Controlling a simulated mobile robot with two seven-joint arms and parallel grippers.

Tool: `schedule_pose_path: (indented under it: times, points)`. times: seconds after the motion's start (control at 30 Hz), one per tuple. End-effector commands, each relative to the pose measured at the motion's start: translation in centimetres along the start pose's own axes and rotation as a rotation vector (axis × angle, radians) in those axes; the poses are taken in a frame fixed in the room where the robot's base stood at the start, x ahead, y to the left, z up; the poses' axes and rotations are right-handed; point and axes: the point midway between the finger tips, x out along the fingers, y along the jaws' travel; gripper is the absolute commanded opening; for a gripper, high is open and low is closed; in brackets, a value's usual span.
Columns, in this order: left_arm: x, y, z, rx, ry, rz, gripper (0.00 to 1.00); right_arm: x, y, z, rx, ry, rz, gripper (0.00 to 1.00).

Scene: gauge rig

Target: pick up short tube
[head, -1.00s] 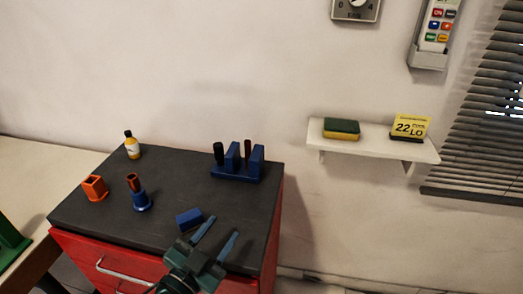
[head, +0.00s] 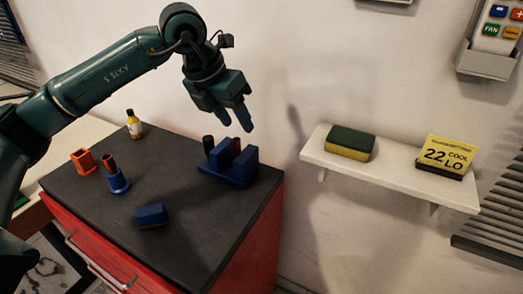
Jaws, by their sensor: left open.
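A short reddish-brown tube (head: 109,162) stands upright in a round blue holder (head: 118,184) on the left part of the dark cabinet top. A second reddish-brown piece (head: 236,147) shows between the uprights of a blue rack (head: 243,169); its lower part is hidden. I cannot tell for sure which is the short tube. My left gripper (head: 237,122) is open and empty, pointing down in the air above the rack, apart from it in the picture. My right gripper is not in view.
An orange square cup (head: 82,161), a yellow bottle (head: 134,124) and a blue block (head: 150,215) stand on the cabinet top (head: 185,230). A dark cylinder (head: 208,144) is at the rack's left end. A wall shelf (head: 395,180) holds a sponge (head: 350,143) and a yellow sign (head: 447,157).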

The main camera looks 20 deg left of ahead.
Motion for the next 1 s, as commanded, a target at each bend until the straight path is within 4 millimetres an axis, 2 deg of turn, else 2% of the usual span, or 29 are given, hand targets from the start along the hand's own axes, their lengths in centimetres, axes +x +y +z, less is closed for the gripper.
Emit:
schedule_pose_path:
  times: [0.03,0.1,0.2,0.27,0.6,0.83,1.0]
  points:
    - [-1.1,1.5,0.3,-0.018,-0.015,0.064,0.42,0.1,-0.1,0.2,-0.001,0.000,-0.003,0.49]
    - [-2.1,2.9,0.4,-0.036,-0.022,0.125,0.42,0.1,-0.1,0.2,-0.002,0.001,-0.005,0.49]
    - [-2.3,3.8,0.5,-0.051,-0.026,0.162,0.42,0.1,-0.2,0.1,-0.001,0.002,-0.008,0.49]
    - [-1.7,4.0,0.5,-0.053,-0.024,0.167,0.42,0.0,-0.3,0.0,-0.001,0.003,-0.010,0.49]
    - [4.2,4.8,0.6,-0.050,-0.024,0.161,0.42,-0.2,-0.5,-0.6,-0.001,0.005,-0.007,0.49]
    - [5.7,5.3,0.6,-0.050,-0.024,0.162,0.42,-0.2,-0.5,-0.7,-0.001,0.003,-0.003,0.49]
    - [8.1,6.3,0.5,-0.049,-0.023,0.162,0.42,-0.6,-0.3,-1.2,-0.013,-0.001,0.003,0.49]
